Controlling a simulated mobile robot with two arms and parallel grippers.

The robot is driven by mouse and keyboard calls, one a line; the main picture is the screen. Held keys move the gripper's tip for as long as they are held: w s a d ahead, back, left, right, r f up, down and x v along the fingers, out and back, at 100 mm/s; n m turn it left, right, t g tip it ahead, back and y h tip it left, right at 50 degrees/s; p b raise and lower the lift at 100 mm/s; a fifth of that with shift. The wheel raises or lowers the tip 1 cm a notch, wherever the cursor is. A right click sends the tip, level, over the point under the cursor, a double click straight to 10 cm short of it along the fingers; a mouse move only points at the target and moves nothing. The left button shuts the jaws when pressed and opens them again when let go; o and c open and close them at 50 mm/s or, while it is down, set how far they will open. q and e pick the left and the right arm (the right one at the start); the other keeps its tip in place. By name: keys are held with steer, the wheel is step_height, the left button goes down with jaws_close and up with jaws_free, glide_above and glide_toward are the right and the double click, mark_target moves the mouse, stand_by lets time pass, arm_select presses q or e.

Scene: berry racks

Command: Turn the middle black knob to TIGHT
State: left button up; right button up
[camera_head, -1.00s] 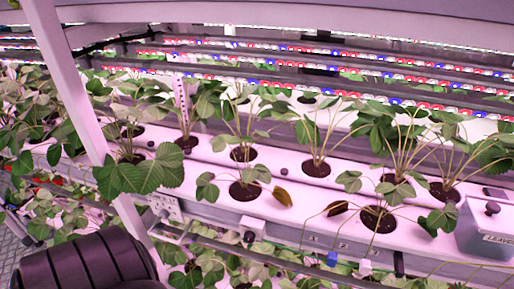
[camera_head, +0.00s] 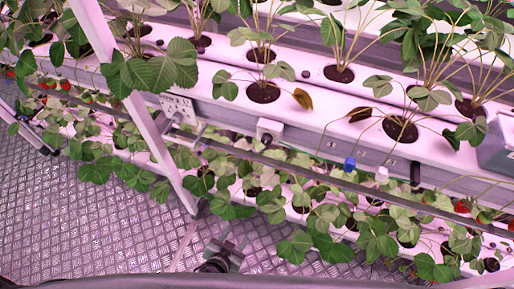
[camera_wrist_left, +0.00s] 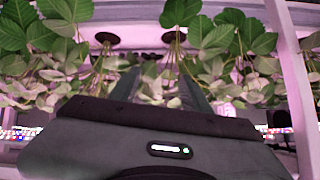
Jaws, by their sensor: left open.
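A white box (camera_head: 270,127) with a small dark knob (camera_head: 266,138) on it sits on the front face of the upper planter rail in the head view. The knob's marking and setting are too small to read. My left gripper (camera_head: 226,240) is low in the head view, over the metal floor, well below the knob and apart from it. In the left wrist view its two dark fingers (camera_wrist_left: 160,85) stand apart with nothing held between them, pointing toward leaves. No knob can be made out there. My right gripper is not in view.
Strawberry plants stand in the upper white planter (camera_head: 320,107). A dark pipe (camera_head: 300,172) runs below it, above a lower leafy row. A slanted white post (camera_head: 150,125) stands left of the box. A blue fitting (camera_head: 349,163) is right of it. The patterned floor (camera_head: 90,220) is clear.

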arm_select(q)
steer(key=w+d+r+t+h+b, duration=0.1)
steer(key=w+d+r+t, duration=0.15)
steer(key=r, duration=0.55)
steer(key=w+d+r+t, duration=0.2)
steer(key=w+r, duration=0.1)
steer(key=r, duration=0.4)
steer(key=t+h, duration=0.2)
steer(key=t, duration=0.1)
glide_toward(265, 143)
steer(key=shift+m, duration=0.4)
steer(key=p+x, duration=0.1)
steer(key=x, duration=0.2)
steer(key=p+x, duration=0.1)
steer(key=x, duration=0.3)
steer(key=shift+w+d+r, duration=0.1)
steer(key=shift+r, duration=0.1)
steer(key=shift+w+d+f, duration=0.1)
steer(key=shift+w+d, duration=0.05)
steer(key=shift+w, duration=0.3)
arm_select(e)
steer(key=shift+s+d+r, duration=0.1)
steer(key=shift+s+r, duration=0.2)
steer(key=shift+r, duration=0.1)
arm_select(q)
jaws_close()
